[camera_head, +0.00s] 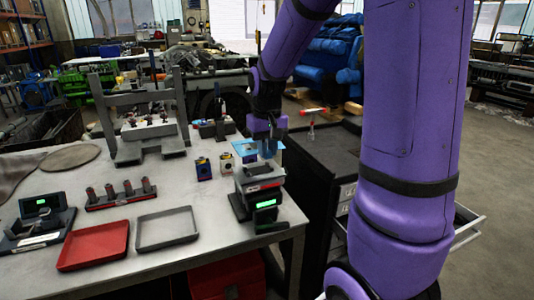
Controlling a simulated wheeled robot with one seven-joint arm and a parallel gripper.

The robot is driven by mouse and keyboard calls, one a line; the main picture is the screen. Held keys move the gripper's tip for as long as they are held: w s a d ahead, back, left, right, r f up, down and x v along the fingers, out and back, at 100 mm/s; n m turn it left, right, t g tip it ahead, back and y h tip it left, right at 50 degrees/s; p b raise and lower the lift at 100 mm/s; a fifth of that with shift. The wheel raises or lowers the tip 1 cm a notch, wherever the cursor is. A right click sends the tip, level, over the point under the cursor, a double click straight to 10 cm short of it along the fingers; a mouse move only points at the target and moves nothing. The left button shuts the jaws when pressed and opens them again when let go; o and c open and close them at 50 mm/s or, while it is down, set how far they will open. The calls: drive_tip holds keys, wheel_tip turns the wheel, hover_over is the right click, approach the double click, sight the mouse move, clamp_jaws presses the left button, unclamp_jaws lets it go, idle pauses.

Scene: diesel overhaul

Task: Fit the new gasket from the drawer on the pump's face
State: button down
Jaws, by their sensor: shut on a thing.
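My gripper (267,150) points down over the right end of the grey workbench. It is shut on a thin light-blue flat piece, which looks like the gasket (243,147); its edges show at both sides of the fingers. Just below is a grey block on a dark stand (260,178) with a lit green display; it may be the pump, but I cannot tell for sure. I cannot tell whether the blue piece touches it. An open drawer (468,226) shows at the right, partly behind my arm; its inside is mostly hidden.
A dark cabinet (325,160) stands right of the bench, with a red-headed tool on top.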

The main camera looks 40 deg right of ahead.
wheel_tip(320, 180, down, 7)
idle(0.6)
drive_tip(key=shift+f, duration=0.85)
idle(1.0)
idle(0.4)
drive_tip(key=c, duration=1)
unclamp_jaws()
drive_tip(key=shift+r, duration=0.1)
wheel_tip(320, 180, up, 11)
drive_tip(key=shift+f, duration=0.15)
